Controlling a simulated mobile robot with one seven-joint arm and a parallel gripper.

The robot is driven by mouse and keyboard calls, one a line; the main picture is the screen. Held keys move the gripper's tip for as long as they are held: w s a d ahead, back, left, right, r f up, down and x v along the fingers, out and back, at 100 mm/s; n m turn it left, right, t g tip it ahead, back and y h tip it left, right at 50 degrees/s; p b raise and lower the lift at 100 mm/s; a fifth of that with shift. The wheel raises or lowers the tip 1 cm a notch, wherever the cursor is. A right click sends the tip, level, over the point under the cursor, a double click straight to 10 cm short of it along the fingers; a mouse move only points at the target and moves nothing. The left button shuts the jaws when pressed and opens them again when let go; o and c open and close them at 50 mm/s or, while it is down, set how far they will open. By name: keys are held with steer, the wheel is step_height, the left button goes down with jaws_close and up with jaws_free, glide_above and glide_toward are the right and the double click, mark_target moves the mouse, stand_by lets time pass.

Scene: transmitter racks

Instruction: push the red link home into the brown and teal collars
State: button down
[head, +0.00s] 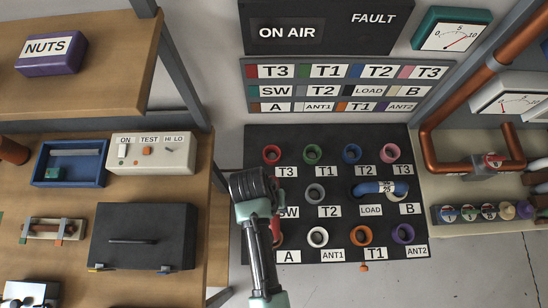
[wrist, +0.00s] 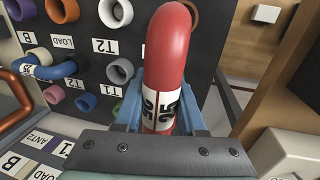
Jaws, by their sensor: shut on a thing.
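The red link (wrist: 168,60) is a thick, rounded tube with a white marked band. In the wrist view it stands upright between the blue fingers of my gripper (wrist: 158,110), which is shut on it. In the head view a strip of the red link (head: 275,228) shows just right of my arm, in front of the panel's left column, by the SW and A labels. My arm hides most of the link and my gripper there. The teal collar is hidden. Little or nothing of the brown collar can be made out. I cannot tell whether the link's ends touch the collars.
The dark panel (head: 330,252) carries several coloured collars. A blue link (head: 372,188) sits at LOAD and B on its right. A wooden bench holds a black case (head: 142,237) and a blue tray (head: 98,180) at left. Copper pipes (head: 430,130) run at right.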

steer(key=shift+a+r+p, duration=0.1)
steer(key=shift+p, duration=0.2)
step_height(320, 180, down, 6)
steer(key=b, duration=0.4)
steer(key=shift+p, duration=0.6)
stand_by(1.7)
steer(key=shift+f+b, duration=1.7)
steer(key=shift+f, duration=0.6)
steer(key=shift+c, duration=2.1)
jaws_free()
steer(key=shift+r, duration=0.1)
step_height(320, 180, up, 13)
steer(key=a+b, duration=0.1)
steer(key=a, duration=0.1)
steer(key=shift+a+f, duration=0.2)
steer(key=shift+a, duration=0.05)
